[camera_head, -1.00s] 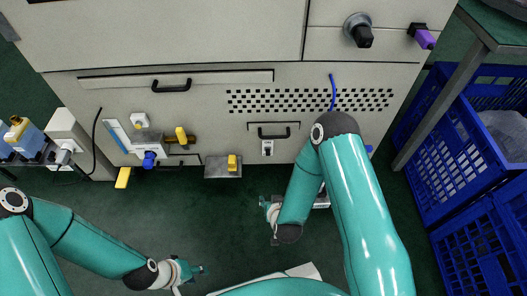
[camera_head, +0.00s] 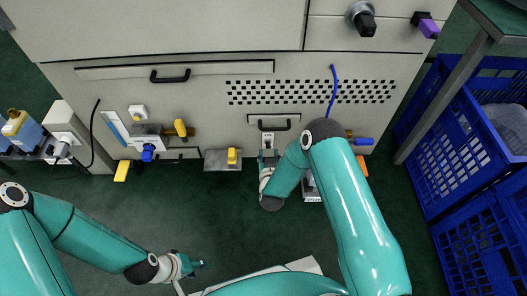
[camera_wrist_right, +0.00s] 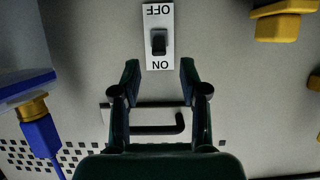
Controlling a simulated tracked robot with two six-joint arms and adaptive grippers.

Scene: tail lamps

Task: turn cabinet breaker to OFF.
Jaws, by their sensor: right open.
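The cabinet breaker is a small white plate (camera_head: 267,138) with a black toggle on the cabinet front, below a black handle. In the right wrist view the plate shows upside down, with OFF at the top, ON at the bottom and the black toggle (camera_wrist_right: 159,42) between them, lying nearer the ON lettering. My right gripper (camera_head: 268,158) is open and empty just below the breaker. In its wrist view the two fingertips (camera_wrist_right: 159,72) stand either side of the plate's ON end, apart from the toggle. My left gripper (camera_head: 198,265) hangs low over the floor, away from the cabinet; its jaws are too small to read.
A black handle (camera_wrist_right: 150,128) lies beyond my right fingers in the wrist view. A blue-handled valve (camera_head: 360,141) is right of my right arm. A yellow knob (camera_head: 232,156) on a grey plate sits to the left. Blue crates (camera_head: 455,150) stand at the right.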

